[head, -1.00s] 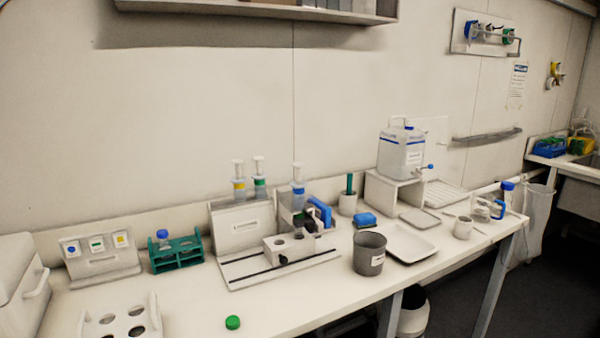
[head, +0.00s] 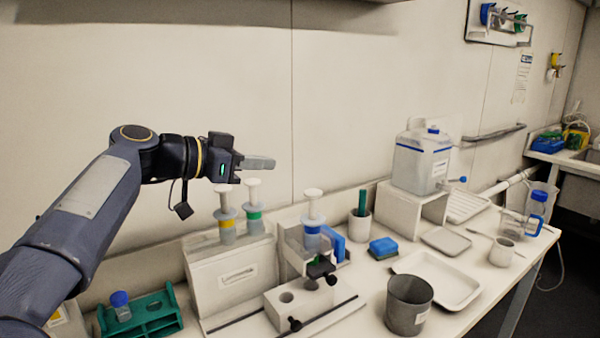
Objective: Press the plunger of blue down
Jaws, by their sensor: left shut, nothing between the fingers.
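The blue-banded dispenser (head: 312,233) stands upright in the stand at the middle of the bench, its white plunger top (head: 312,193) raised above the blue band. The yellow-banded dispenser (head: 226,222) and the green-banded dispenser (head: 254,216) stand to its left in a white rack (head: 218,272). My left gripper (head: 272,163) is shut and empty. It appears up and to the left of the blue plunger, apart from it, just above the green one's top in the picture. My right gripper is not in view.
A white block with holes (head: 300,303) and black knobs sits before the stand. A teal tube rack (head: 150,318) is at the left. A grey beaker (head: 408,305), a white tray (head: 455,285) and a blue-and-green sponge (head: 383,247) are at the right. The wall is close behind.

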